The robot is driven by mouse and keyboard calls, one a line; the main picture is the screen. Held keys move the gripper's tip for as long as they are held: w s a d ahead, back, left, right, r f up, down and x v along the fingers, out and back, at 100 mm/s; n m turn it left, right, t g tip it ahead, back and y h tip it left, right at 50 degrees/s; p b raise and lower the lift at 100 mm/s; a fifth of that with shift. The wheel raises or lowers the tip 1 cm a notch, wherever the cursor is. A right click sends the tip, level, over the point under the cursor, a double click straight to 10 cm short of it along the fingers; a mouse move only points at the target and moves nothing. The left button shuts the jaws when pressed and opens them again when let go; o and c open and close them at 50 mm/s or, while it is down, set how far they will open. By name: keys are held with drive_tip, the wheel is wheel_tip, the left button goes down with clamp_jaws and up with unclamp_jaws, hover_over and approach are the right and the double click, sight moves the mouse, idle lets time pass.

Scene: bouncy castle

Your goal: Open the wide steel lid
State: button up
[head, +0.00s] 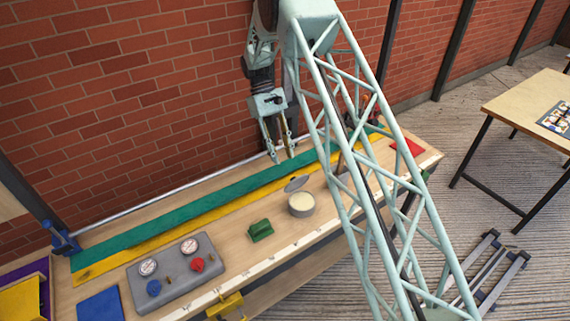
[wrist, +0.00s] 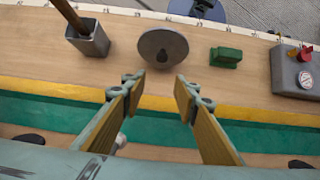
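The wide steel lid (head: 297,183) is a grey disc, raised and tilted at the wall-side edge of a round grey tin (head: 301,210). The tin's pale inside shows from above in the head view. In the wrist view the lid (wrist: 150,38) faces me with a dark knob at its middle, and the tin is mostly hidden behind it. My gripper (head: 281,158) is open and empty above the green strip, on the wall side of the lid. In the wrist view its fingertips (wrist: 160,84) are apart, just below the lid in the picture; no contact shows.
A green block (head: 260,231) and a grey gauge panel (head: 180,275) with blue and red knobs stand left of the tin in the head view. A square grey cup (wrist: 88,42) holding a brown stick is on the other side. The brick wall stands close behind my gripper.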

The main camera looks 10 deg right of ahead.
drive_tip(key=shift+v, duration=2.2)
drive_tip(key=shift+c, duration=0.7)
